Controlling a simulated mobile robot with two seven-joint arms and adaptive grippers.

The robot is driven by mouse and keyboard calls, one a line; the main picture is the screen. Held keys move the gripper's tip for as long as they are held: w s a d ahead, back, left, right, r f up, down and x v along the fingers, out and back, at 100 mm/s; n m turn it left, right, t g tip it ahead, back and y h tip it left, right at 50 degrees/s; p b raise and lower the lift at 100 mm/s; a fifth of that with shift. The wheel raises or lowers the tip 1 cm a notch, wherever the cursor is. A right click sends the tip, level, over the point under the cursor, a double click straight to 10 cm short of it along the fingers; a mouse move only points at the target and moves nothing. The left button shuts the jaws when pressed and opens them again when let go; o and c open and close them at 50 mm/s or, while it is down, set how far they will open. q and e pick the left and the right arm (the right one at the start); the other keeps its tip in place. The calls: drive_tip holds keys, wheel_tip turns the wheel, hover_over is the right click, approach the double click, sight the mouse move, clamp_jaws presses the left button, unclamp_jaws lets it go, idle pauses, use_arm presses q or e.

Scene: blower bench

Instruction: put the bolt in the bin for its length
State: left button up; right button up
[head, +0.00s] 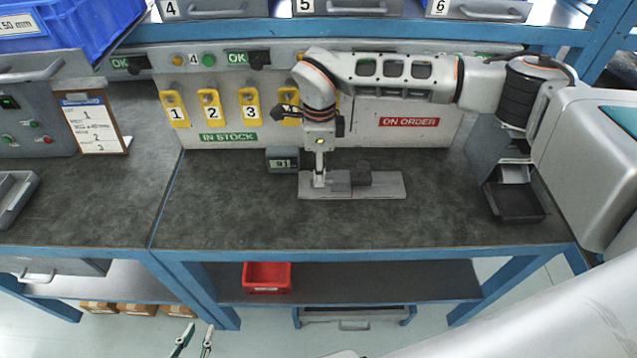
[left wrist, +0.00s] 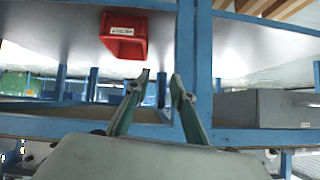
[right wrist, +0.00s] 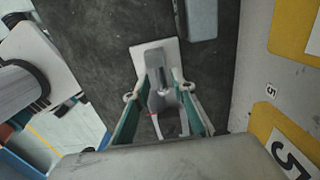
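My right gripper (head: 319,184) points down over a grey gauge-like fixture on a light plate (head: 388,190). In the right wrist view its fingers (right wrist: 166,80) stand either side of a small shiny grey piece; I cannot tell whether they touch it. I cannot make out the bolt clearly; it may be at the fixture, partly hidden by the fingers. A small display (head: 283,159) stands beside the plate. My left gripper (head: 195,340) is open and empty, low in front of the bench. A red bin (head: 267,277) sits on the lower shelf and shows in the left wrist view (left wrist: 124,35).
Yellow numbered tags (head: 212,110) hang on the back panel beside IN STOCK and ON ORDER labels. A black tray (head: 515,202) is at the bench's right end. A clipboard (head: 92,122) stands left. Blue frame posts and the bench edge lie near my left gripper. The bench's front middle is clear.

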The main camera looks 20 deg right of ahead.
drive_tip(key=shift+f, duration=0.4)
use_arm(q)
drive_tip(key=shift+w+r, duration=0.25)
drive_tip(key=shift+r, duration=0.05)
use_arm(e)
drive_tip(key=shift+f, duration=0.1)
clamp_jaws()
use_arm(q)
drive_tip(key=shift+f, duration=0.15)
